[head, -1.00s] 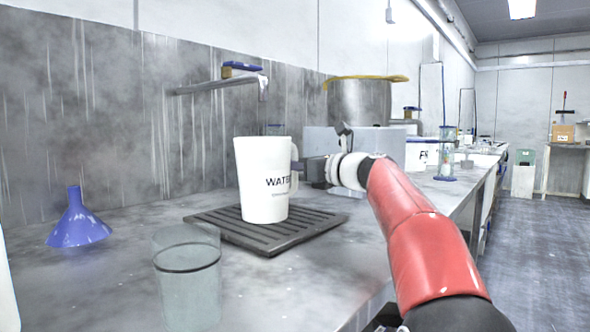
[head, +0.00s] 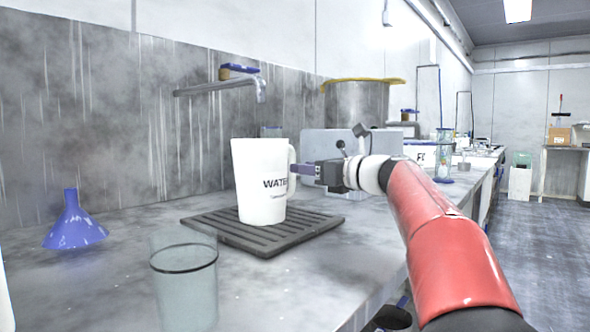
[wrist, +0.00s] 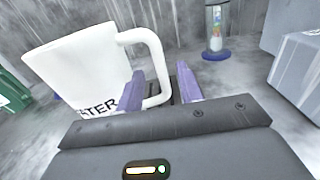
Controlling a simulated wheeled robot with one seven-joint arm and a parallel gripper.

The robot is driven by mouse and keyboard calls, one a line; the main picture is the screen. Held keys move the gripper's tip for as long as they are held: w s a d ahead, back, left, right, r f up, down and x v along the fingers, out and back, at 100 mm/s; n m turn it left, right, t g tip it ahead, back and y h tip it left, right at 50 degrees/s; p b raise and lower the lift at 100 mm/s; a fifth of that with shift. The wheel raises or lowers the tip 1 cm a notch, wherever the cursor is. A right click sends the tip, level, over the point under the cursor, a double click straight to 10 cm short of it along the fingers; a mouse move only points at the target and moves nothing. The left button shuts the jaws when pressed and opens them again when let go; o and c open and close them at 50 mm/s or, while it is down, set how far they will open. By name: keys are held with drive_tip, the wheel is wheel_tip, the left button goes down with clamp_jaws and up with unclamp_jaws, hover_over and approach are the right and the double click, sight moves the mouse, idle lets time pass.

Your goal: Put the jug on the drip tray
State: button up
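The white jug (head: 258,200), marked with dark lettering, stands upright on the dark slatted drip tray (head: 325,222) in the head view. Its handle (head: 292,158) faces right, towards my gripper (head: 303,170). In the wrist view the jug (wrist: 85,65) fills the upper left. My gripper (wrist: 162,88) is open there, its two purple fingers apart. The lower part of the handle (wrist: 160,72) shows between the fingers, with a gap before the right one. Whether a finger touches the handle I cannot tell.
A clear beaker (head: 186,285) and a blue funnel (head: 73,225) stand left of the tray. A tap (head: 225,86) juts from the wall above. A grey box (head: 345,143) and a large metal pot (head: 355,102) are behind.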

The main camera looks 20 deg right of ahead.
drive_tip(key=v, duration=0.7)
drive_tip(key=shift+s+d, duration=0.1)
